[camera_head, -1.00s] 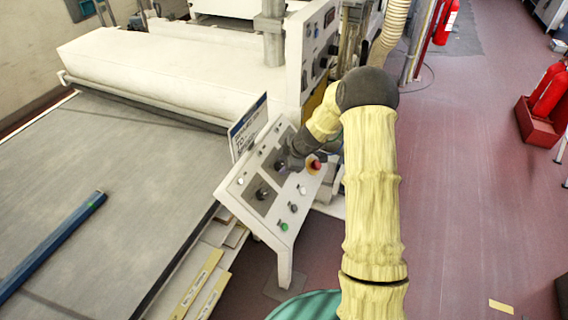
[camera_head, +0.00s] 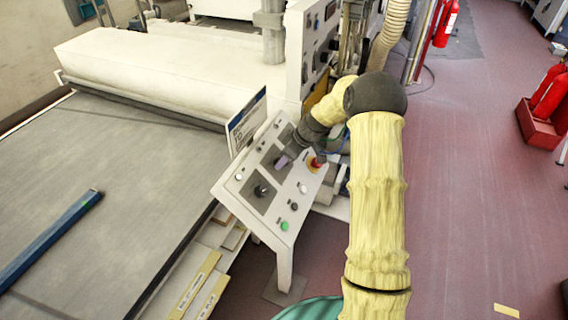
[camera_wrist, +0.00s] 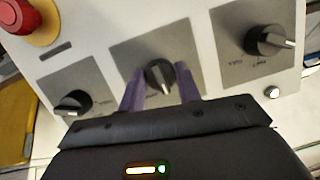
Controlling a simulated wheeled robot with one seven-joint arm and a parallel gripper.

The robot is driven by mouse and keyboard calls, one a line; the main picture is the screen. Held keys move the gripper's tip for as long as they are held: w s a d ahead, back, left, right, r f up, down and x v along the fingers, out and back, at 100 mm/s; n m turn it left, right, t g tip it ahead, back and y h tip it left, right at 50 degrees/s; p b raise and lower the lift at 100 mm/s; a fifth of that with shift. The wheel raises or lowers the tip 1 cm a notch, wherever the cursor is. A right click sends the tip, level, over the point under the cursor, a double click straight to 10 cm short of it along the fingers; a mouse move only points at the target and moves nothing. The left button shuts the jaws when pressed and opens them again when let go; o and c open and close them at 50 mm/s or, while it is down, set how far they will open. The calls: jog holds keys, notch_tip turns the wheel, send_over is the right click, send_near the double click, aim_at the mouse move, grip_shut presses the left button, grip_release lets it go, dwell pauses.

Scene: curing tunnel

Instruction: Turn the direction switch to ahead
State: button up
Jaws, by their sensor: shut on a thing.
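The control panel (camera_head: 240,184) is a sloped, light-coloured box with several switches. In the wrist view, my gripper (camera_wrist: 160,88) has its two purple fingers on either side of the middle black rotary switch (camera_wrist: 159,73), shut on it. The switch sits on a grey plate, and its pointer shows a pale mark. The lettering beside it is partly hidden and too small to read, so I cannot confirm that it is the direction switch. My gripper also shows in the head view (camera_head: 282,161), at the panel's upper part, where it hides this switch.
Another black rotary switch stands on each side, left (camera_wrist: 73,102) and right (camera_wrist: 268,41). A red emergency button (camera_wrist: 17,17) on a yellow base is at the wrist view's upper left. A sign (camera_head: 246,122) stands behind the panel, beside the grey conveyor (camera_head: 120,190). Open floor lies right.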

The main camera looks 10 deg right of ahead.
jog(key=m+b, duration=0.1)
jog(key=m, duration=0.1)
jog(key=m+y+b, duration=0.1)
jog(key=m, duration=0.1)
jog(key=shift+d+f+g, duration=0.1)
jog(key=shift+f+g, duration=0.1)
jog(key=shift+g, duration=0.2)
jog(key=m+y, duration=0.1)
jog(key=m, duration=0.1)
jog(key=m+b, duration=0.1)
jog(key=m, duration=0.2)
jog(key=shift+r+y, duration=0.1)
jog(key=shift+y, duration=0.3)
jog(key=o, duration=1)
jog(key=shift+c, duration=0.2)
jog(key=b+v, duration=0.4)
jog(key=v, duration=1.3)
jog(key=shift+d, duration=0.15)
jog(key=shift+d+r, duration=0.1)
jog(key=shift+r, duration=0.05)
